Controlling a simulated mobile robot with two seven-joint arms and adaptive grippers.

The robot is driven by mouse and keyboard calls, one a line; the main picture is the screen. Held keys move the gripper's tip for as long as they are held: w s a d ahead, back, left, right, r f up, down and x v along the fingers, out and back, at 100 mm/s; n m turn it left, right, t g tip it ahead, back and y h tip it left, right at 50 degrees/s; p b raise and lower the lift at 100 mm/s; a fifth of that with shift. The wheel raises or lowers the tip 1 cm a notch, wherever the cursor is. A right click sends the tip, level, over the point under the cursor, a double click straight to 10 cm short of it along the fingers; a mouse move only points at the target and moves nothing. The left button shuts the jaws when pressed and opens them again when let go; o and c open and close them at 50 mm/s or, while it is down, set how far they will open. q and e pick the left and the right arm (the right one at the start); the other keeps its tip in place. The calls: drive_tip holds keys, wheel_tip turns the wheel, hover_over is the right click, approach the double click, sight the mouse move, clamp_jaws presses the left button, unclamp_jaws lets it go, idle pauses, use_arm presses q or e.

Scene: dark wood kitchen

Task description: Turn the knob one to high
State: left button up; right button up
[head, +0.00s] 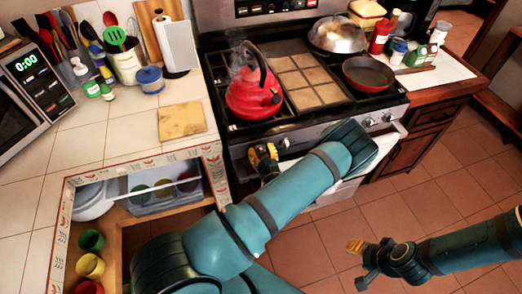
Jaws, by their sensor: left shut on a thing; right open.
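The stove (330,122) stands at the back centre, with a row of knobs along its front panel. My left gripper (265,155) is at the left end of that panel, its yellow fingertips closed around a front knob. The fingers mostly hide that knob, so its setting cannot be read. Another knob (284,142) shows just right of the gripper. Two more knobs, one of them a right-hand knob (368,122), show beyond my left arm, which covers the middle of the panel. My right gripper (359,263) is open and empty over the floor at lower right.
A red kettle (250,98) sits on the left burner, a frying pan (368,74) on the right. A wooden cabinet (425,120) stands right of the stove. The tiled floor (450,180) is clear.

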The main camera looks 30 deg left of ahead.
use_arm(q)
drive_tip(key=n, duration=0.4)
drive_tip(key=shift+s+a+f, duration=0.1)
drive_tip(key=shift+s+a, duration=0.1)
drive_tip(key=n, duration=0.4)
drive_tip(key=shift+s+a+f+n, duration=0.1)
drive_tip(key=shift+s+n, duration=0.05)
drive_tip(key=shift+n, duration=0.15)
idle(0.4)
drive_tip(key=o, duration=1.2)
drive_tip(key=shift+o, duration=0.2)
